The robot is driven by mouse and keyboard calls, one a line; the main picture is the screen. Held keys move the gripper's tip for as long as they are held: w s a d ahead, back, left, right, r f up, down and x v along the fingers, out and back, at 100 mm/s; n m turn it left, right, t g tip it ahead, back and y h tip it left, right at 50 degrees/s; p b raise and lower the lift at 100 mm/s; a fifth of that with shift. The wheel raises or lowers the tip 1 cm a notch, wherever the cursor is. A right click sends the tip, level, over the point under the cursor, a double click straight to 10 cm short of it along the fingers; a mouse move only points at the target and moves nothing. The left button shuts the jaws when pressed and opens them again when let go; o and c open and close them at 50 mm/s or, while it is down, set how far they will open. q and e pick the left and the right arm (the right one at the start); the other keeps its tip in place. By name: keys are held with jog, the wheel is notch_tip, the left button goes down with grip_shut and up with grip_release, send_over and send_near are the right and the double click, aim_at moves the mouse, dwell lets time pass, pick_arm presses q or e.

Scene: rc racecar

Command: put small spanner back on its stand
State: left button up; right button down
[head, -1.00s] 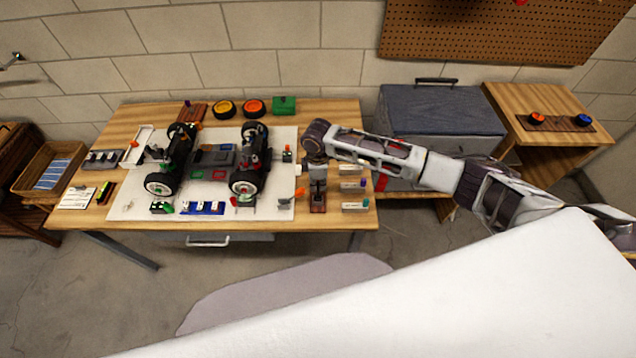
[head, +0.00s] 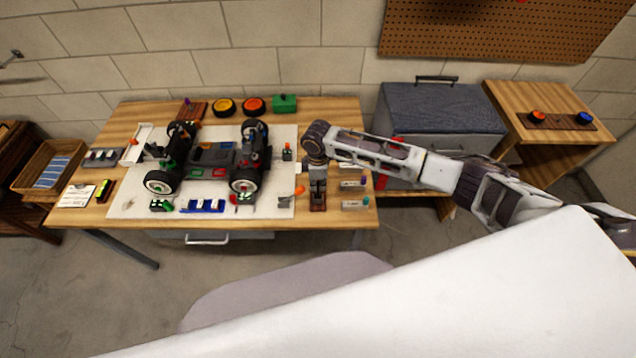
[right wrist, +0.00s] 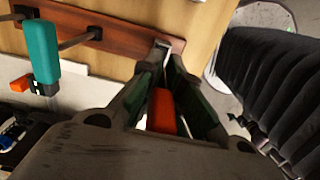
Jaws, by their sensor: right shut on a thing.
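My right gripper (head: 317,187) reaches down over the right part of the table, at a small reddish-brown stand (head: 318,207). In the right wrist view the gripper (right wrist: 165,75) is shut on an orange-red piece (right wrist: 163,112), which looks like the handle of the small spanner. The rest of it is hidden by the fingers and palm. The fingertips overlap the reddish-brown wooden stand (right wrist: 120,36), which has dark pegs. I cannot tell whether the held piece touches the stand. My left gripper is not in view.
A teal-handled tool (right wrist: 42,50) is beside the pegs, left of the gripper. The racecar (head: 208,158) stands on a white mat (head: 130,200) left of the gripper. An orange-handled item (head: 299,190) is close by on the left. Small holders (head: 354,205) lie to the right.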

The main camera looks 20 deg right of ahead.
jog(key=shift+f, duration=0.6)
dwell(0.4)
jog(key=c, duration=1.5)
grip_release()
jog(key=shift+r, duration=0.15)
jog(key=shift+r, duration=3.85)
jog(key=shift+a, duration=0.15)
